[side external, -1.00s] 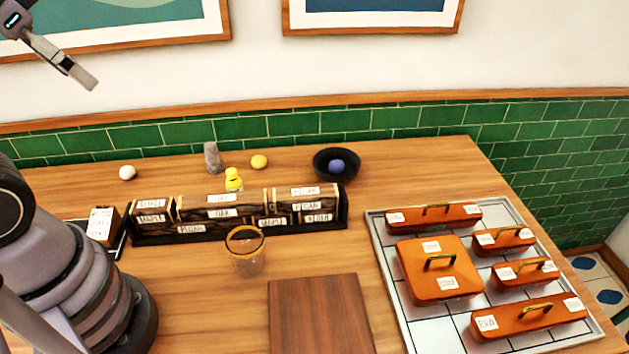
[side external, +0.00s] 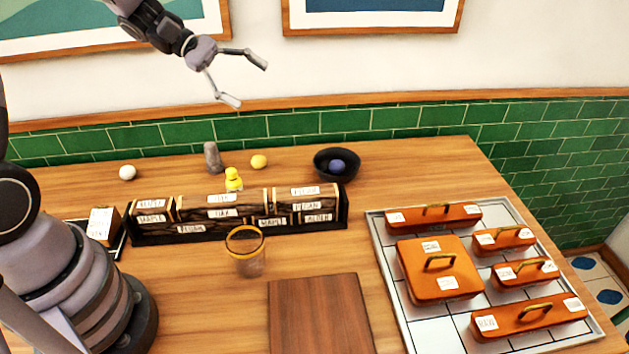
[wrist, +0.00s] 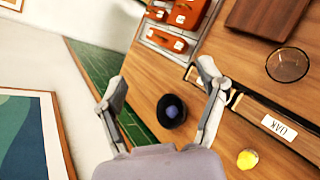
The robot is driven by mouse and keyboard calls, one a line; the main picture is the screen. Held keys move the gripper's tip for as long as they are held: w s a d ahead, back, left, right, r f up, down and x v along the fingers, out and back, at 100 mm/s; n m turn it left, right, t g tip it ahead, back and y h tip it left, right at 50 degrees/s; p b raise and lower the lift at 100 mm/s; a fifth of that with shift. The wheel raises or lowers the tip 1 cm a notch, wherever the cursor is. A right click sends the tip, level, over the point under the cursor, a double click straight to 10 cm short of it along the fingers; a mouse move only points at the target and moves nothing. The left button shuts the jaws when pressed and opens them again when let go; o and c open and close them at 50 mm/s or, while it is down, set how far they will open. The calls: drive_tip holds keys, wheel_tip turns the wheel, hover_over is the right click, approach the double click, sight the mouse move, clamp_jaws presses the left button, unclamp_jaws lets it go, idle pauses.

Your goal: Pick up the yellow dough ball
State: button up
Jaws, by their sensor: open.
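The yellow dough ball (side external: 258,161) lies on the wooden counter near the green tiled wall, between a grey stone-like piece and a black bowl. My gripper (side external: 245,80) is open and empty, high above the counter in front of the wall. It is well above the dough ball and apart from it. In the wrist view my open fingers (wrist: 161,80) frame the black bowl. A yellow thing (wrist: 247,159) shows at the lower right there, and I cannot tell surely whether it is the dough ball or the small yellow figure.
The black bowl (side external: 322,168) holds a blue ball (side external: 337,166). A yellow figure (side external: 233,180) stands behind the labelled box rack (side external: 340,215). The grey piece (side external: 212,157) and a white ball (side external: 127,172) are to the left. A glass (side external: 246,255) and board (side external: 320,315) are in front.

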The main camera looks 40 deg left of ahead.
drive_tip(key=w+a+f+n+t, duration=0.4)
drive_tip(key=w+a+f+n, duration=0.2)
drive_tip(key=w+f+n, duration=0.15)
drive_tip(key=n+t+y, duration=0.4)
drive_tip(key=n+y, duration=0.3)
drive_tip(key=n, duration=0.3)
approach(258, 156)
drive_tip(key=x, duration=0.4)
drive_tip(key=shift+w+d+r, duration=0.2)
drive_tip(key=shift+w+r, duration=0.05)
drive_tip(key=shift+w, duration=0.2)
drive_tip(key=shift+f, duration=0.55)
drive_tip(key=x, duration=0.5)
drive_tip(key=shift+f, duration=0.4)
drive_tip(key=c, duration=1.2)
